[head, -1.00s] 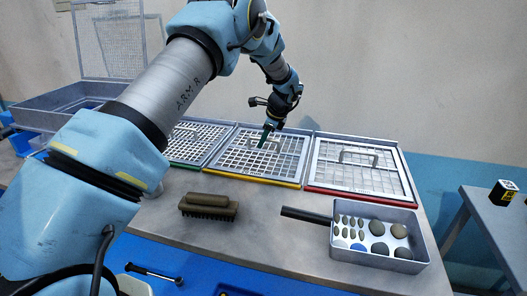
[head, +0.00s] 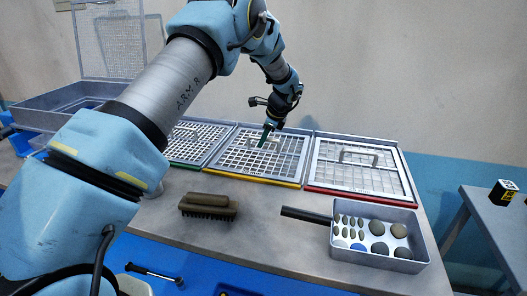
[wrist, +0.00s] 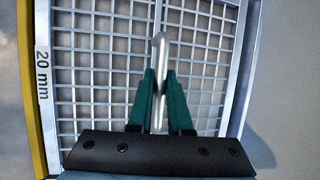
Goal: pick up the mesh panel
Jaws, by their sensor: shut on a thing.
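The mesh panel (head: 254,177) under my gripper is the middle of three square metal-framed grids, with a yellow front edge. In the wrist view its frame (wrist: 42,112) is marked "20 mm". My gripper (head: 263,141) points down at the panel's middle. In the wrist view the green fingers of my gripper (wrist: 158,80) are shut on the panel's upright bar handle (wrist: 161,44), one finger on each side. The panel appears to lie flat in line with its neighbours. My fingers hide part of the handle.
A green-edged grid (head: 196,141) lies close on the left, a red-edged one (head: 360,193) close on the right. In front are a brush (head: 208,206) and a tray of stones (head: 398,266) with a dark handle. A grey bin (head: 60,102) stands back left.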

